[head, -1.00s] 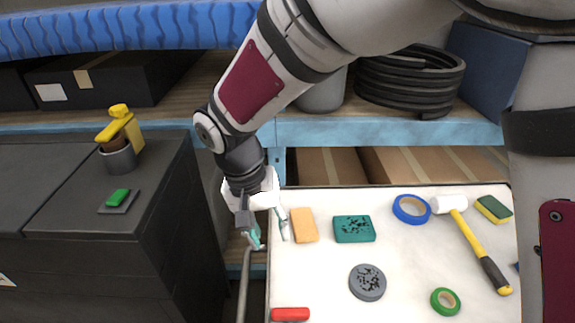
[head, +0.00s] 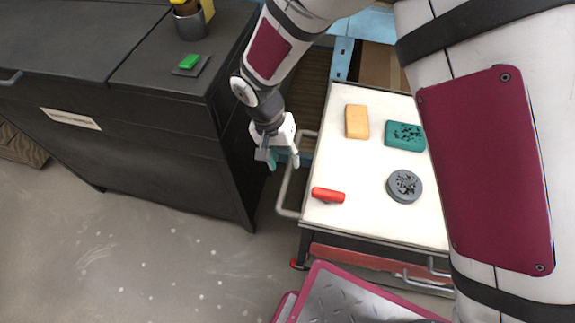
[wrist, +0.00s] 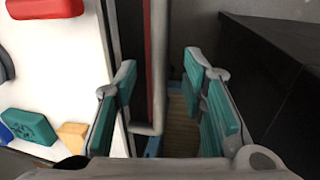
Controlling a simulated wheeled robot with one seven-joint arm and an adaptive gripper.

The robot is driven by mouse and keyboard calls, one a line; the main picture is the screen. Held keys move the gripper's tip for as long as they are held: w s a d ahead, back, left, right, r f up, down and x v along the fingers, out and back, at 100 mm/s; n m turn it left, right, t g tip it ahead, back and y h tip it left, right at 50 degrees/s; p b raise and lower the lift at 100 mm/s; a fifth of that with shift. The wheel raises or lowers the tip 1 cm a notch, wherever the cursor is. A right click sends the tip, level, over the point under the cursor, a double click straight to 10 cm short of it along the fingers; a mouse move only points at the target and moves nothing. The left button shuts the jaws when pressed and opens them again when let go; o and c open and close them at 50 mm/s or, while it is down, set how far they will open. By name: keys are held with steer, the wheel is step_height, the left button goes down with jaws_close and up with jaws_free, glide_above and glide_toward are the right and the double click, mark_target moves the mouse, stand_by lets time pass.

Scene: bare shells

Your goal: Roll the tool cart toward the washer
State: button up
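The tool cart (head: 345,222) has a white top with loose items on it and stands right of centre in the head view. Its grey tubular handle (head: 285,192) sticks out from its left side. My gripper (head: 283,160) is at the handle's far end, fingers pointing down. In the wrist view, my gripper (wrist: 160,68) is open. The handle bar (wrist: 159,45) runs between the two teal-padded fingers, with a gap on each side. I cannot make out a washer in these frames.
A dark cabinet (head: 150,150) stands close left of my gripper. A red item (head: 328,195), orange block (head: 357,122), teal block (head: 404,135) and grey disc (head: 404,186) lie on the cart. Bare floor (head: 130,260) is free at the front left.

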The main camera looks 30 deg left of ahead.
mark_target(288, 171)
steer(key=shift+w+d+f, duration=0.1)
steer(key=shift+d+f, duration=0.15)
steer(key=shift+f, duration=0.9)
steer(key=shift+d+f, duration=0.25)
steer(key=shift+f, duration=0.85)
jaws_close()
